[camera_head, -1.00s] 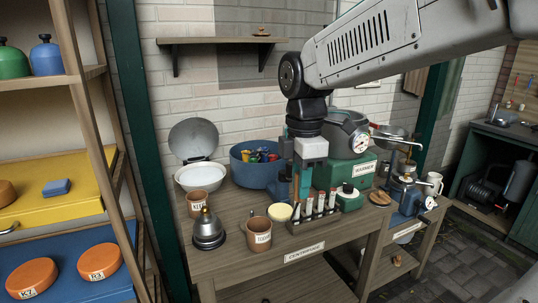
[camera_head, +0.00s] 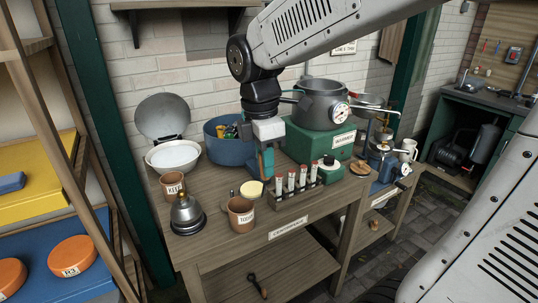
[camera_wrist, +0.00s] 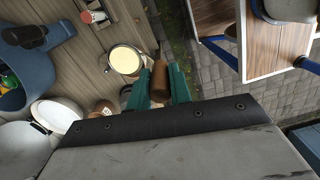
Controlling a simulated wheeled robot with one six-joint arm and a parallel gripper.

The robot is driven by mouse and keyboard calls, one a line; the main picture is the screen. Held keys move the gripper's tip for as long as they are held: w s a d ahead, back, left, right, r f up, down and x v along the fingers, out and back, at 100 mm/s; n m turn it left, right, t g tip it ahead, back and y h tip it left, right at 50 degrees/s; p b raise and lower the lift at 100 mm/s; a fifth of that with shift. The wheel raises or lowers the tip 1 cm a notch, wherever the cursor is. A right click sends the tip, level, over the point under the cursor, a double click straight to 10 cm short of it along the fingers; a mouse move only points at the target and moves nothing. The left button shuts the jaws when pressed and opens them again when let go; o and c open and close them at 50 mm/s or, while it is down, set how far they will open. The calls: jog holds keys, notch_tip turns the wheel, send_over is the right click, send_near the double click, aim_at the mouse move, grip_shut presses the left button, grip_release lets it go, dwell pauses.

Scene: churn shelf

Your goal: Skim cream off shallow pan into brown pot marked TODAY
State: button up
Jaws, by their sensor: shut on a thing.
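The shallow white pan (camera_head: 173,157) stands at the table's back left; it also shows in the wrist view (camera_wrist: 55,122). The brown pot marked TODAY (camera_head: 241,214) stands near the front edge. A second brown pot (camera_head: 172,186), with a different label, is in front of the pan. My gripper (camera_head: 267,172) is right of the pan, above the table; in the wrist view its green fingers (camera_wrist: 165,84) are shut on a brown handle (camera_wrist: 158,84). A pale round disc (camera_wrist: 126,60) beside the handle looks like the skimmer's head; it also shows in the head view (camera_head: 252,189).
A rack of red-topped tubes (camera_head: 297,188) stands right of the disc. A blue tub (camera_head: 221,144) is behind my gripper. A grey pot (camera_head: 323,104) with a gauge sits on a green box (camera_head: 318,138).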

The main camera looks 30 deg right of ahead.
jog(key=w+a+f+g+h, duration=0.1)
jog(key=w+a+g+h, duration=0.2)
jog(key=a+h, duration=0.5)
jog(key=shift+w+a+f, duration=0.4)
jog(key=shift+w+a, duration=0.05)
jog(key=shift+a, duration=0.95)
dwell(1.8)
jog(key=shift+s+d+r+t+y, duration=0.3)
jog(key=shift+s+d+t+y, duration=0.35)
jog(key=shift+d+y, duration=1.1)
jog(key=shift+s+d+r+t+y, duration=0.4)
jog(key=shift+s+d+y, duration=0.55)
jog(key=shift+d, duration=1.25)
jog(key=shift+s+d+r+t+y, duration=0.2)
jog(key=shift+s+d+t+y, duration=0.4)
jog(key=shift+d+y, duration=1.2)
jog(key=shift+d+r, duration=0.2)
jog(key=shift+r, duration=1.25)
